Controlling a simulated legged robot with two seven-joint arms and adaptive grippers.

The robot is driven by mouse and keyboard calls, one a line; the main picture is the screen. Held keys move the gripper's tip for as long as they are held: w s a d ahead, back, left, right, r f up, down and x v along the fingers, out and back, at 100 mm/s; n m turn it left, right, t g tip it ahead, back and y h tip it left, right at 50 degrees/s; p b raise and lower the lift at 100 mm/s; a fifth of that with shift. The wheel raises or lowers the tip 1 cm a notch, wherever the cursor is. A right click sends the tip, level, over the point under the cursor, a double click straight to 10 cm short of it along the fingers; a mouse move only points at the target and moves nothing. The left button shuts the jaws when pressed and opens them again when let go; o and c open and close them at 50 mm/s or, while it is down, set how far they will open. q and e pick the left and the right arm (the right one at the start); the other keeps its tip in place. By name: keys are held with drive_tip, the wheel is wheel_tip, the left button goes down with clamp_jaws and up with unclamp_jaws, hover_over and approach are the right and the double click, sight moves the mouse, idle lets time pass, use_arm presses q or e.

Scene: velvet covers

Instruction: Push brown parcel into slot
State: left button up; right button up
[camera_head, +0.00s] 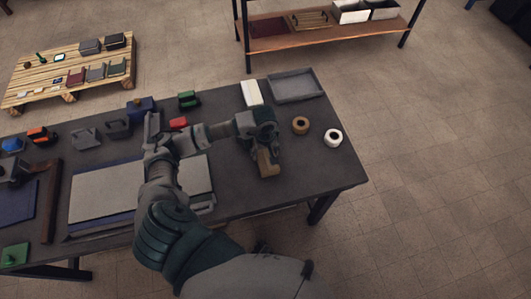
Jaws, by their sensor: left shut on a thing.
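My left gripper (265,148) is over the right part of the dark table, with its fingers pointing down toward the near side. It is shut on a brown parcel (268,163), a small tan-brown block that sticks out below the fingers. The fingers hide part of the parcel. I cannot tell whether the parcel touches the table top. No slot can be made out clearly. My right gripper is not in view.
On the dark table (335,175) a white box (251,92) and a grey tray (295,86) lie behind the gripper. A brown roll (300,125) and a white roll (333,138) lie to its right. A pallet (70,72) and a shelf (285,42) stand beyond.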

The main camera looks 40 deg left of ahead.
use_arm(q)
drive_tip(key=o, duration=1.5)
drive_tip(key=shift+f, duration=0.1)
wheel_tip(320, 180, up, 12)
drive_tip(key=shift+a+f, duration=0.1)
